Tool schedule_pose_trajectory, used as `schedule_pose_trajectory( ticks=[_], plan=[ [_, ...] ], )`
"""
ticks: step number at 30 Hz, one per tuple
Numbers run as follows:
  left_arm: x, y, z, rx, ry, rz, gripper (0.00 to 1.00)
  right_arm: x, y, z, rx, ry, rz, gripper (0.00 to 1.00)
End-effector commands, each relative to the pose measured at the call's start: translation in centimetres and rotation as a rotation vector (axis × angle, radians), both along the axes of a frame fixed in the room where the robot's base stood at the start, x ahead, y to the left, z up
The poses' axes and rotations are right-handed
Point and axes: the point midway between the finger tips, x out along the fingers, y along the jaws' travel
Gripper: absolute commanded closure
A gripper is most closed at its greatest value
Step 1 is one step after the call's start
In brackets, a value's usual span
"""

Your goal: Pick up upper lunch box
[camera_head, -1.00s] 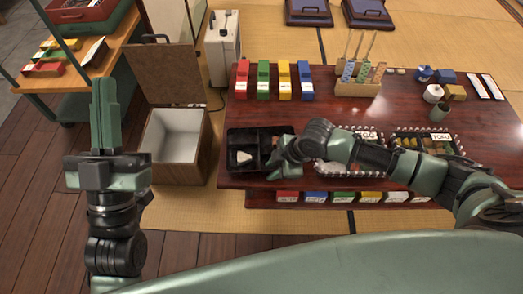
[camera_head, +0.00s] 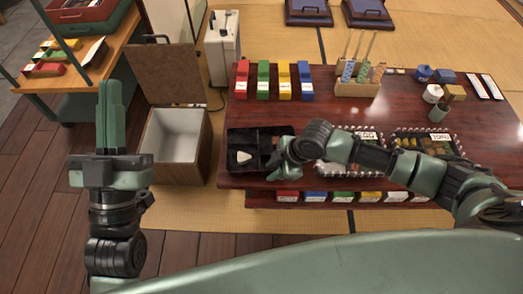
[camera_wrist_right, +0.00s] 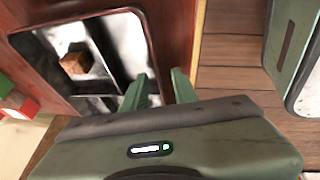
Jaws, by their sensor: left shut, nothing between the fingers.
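The black lunch box (camera_head: 239,136) with compartments sits at the near left corner of the dark red table. A white triangular piece (camera_head: 244,156) lies in it. My right gripper (camera_head: 281,165) is at the box's right side. In the wrist view its two fingers (camera_wrist_right: 160,90) are apart at the box's edge; contact is unclear. My left gripper (camera_head: 110,86) is shut and empty, pointing up, left of the table and away from the box.
Red, green, yellow and blue blocks (camera_head: 263,80) stand behind the box. Trays of food (camera_head: 340,166) lie to the right, partly behind my right arm. An open wooden crate (camera_head: 175,145) stands left of the table. Labelled coloured items (camera_head: 342,197) line a lower shelf in front.

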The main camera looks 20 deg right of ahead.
Motion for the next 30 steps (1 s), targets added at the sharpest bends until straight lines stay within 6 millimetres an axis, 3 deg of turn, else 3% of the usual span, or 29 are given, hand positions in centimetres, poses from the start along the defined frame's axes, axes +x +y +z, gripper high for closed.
schedule_pose_trajectory(
  ticks=[8, 11, 30],
  plan=[
    [0.02, 0.03, 0.06, 0.001, -0.001, 0.001, 1.0, -0.01, 0.02, -0.02, 0.0, 0.0, 0.0, 0.72],
    [0.02, 0.03, 0.06, 0.001, -0.001, 0.001, 1.0, -0.01, 0.01, -0.01, 0.0, 0.0, 0.0, 1.0],
    [0.0, 0.02, 0.07, 0.001, -0.002, 0.0, 1.0, -0.01, 0.0, 0.0, 0.0, 0.0, 0.0, 1.0]
  ],
)
